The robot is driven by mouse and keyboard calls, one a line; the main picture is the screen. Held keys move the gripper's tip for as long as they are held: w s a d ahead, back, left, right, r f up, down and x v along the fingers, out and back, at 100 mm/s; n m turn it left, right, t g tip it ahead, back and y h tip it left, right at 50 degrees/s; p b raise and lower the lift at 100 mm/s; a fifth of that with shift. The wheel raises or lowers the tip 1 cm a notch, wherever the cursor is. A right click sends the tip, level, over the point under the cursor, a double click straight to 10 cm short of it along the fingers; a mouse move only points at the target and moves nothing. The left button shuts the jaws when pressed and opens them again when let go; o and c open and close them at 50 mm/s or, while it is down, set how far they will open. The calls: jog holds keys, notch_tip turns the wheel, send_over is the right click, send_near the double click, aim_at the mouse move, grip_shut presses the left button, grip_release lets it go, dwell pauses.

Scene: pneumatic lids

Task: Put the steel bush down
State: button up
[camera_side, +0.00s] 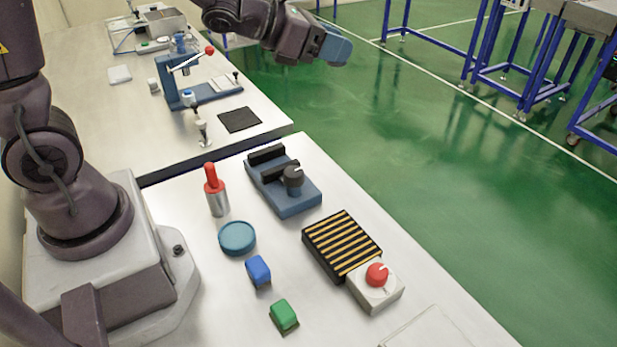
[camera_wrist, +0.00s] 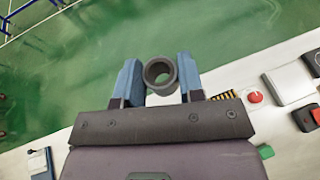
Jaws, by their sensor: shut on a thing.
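The steel bush (camera_wrist: 160,73) is a dark grey ring with an open bore. In the wrist view it sits between the two blue fingers of my gripper (camera_wrist: 159,88), which is shut on it. In the side view my gripper (camera_side: 335,47) is raised at the top middle, with the green floor behind it. The bush cannot be made out there. Nothing is seen touching the bush except the fingers.
The near bench holds a blue clamp fixture (camera_side: 290,200), a red-handled steel cylinder (camera_side: 216,195), a round blue lid (camera_side: 237,238), blue and green blocks, a striped block (camera_side: 341,245) and a red-button box (camera_side: 376,290). The far bench has a lever press (camera_side: 172,90) and black mat (camera_side: 239,120).

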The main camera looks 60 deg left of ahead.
jog(key=s+a+f, duration=0.8)
jog(key=a+f, duration=0.4)
jog(key=a, duration=0.2)
jog(key=s+d+f+m+g+h, duration=0.1)
jog(key=s+d+m+g+h, duration=0.25)
jog(key=s+m, duration=0.2)
jog(key=s+d+m+g+h, duration=0.3)
jog(key=s+m+h, duration=0.1)
jog(key=s+h, duration=0.15)
send_over(271, 166)
jog(key=s, duration=0.1)
jog(key=shift+y, duration=0.3)
jog(key=f, duration=0.8)
jog(key=shift+d+f, duration=0.25)
jog(key=shift+f, duration=0.1)
jog(key=shift+w+a+f, duration=0.2)
jog(key=shift+w+f, duration=0.15)
jog(key=shift+f, duration=0.15)
jog(key=shift+w+f, duration=0.2)
jog(key=shift+f, duration=1.5)
jog(key=shift+f, duration=0.15)
